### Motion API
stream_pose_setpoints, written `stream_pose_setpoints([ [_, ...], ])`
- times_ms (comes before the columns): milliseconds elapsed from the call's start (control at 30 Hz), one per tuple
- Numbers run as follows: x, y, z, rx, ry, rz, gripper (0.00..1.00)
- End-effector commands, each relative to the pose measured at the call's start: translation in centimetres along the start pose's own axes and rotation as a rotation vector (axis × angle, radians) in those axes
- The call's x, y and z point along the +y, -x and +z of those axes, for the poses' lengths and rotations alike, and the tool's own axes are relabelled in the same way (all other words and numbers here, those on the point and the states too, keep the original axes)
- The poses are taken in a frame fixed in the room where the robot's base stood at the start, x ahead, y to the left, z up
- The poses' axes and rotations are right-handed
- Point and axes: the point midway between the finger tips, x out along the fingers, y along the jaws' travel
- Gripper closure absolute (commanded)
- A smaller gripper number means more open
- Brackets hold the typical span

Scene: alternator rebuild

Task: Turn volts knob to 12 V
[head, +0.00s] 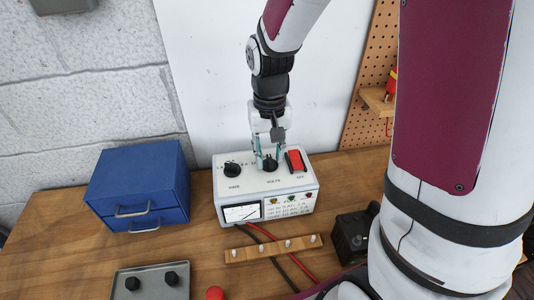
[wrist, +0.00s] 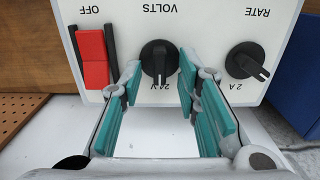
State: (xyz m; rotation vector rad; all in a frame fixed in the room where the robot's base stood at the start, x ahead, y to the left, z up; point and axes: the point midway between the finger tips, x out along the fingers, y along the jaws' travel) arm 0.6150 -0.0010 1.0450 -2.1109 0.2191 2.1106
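The white charger box (head: 290,188) stands on the wooden bench against the wall. Its black volts knob (head: 270,163) sits in the middle of the top panel, and it also shows in the wrist view (wrist: 159,58). The lettering by the knob's pointer end appears to read 24 V, upside down in the wrist view. My gripper (head: 268,158) reaches down over the knob from above. In the wrist view my gripper (wrist: 159,72) is open, with one teal finger pad on each side of the knob and gaps visible between.
The black rate knob (head: 232,170) and the red OFF switch (head: 296,160) flank the volts knob closely. A blue drawer cabinet (head: 135,172) stands left. A wooden strip with posts (head: 272,249), red and black cables and a metal tray (head: 150,283) lie in front.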

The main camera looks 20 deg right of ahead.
Motion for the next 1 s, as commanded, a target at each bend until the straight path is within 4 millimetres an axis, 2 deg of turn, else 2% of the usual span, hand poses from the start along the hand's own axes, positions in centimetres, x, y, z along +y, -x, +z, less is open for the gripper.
stream_pose_setpoints([
  [300, 0.01, -0.14, 0.04, 0.0, 0.0, 0.0, 0.7],
  [433, 0.0, -0.14, 0.04, 0.0, 0.0, 0.0, 0.99],
  [767, 0.0, -0.14, 0.04, 0.0, 0.01, 0.0, 1.0],
  [1000, -0.01, -0.1, 0.08, -0.001, 0.094, 0.002, 1.0],
])
